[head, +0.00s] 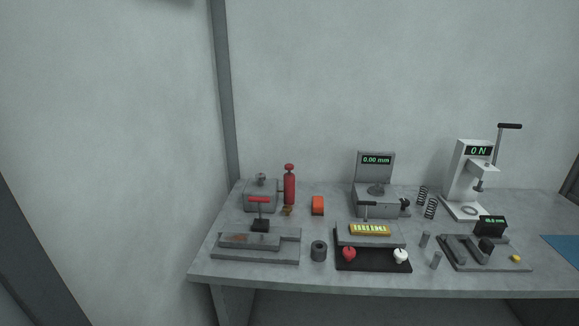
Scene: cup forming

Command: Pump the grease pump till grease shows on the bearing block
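The grease pump looks to be the upright red cylinder (289,188) with a round red knob on top, at the back left of the table. The knob stands a little above the body. A grey block (259,198) with a small round fitting on top sits just left of it and looks to be the bearing block. No grease can be made out on it at this size. A small brownish piece (287,211) lies at the foot of the pump. Neither of my grippers is in view.
The front left corner is clear.

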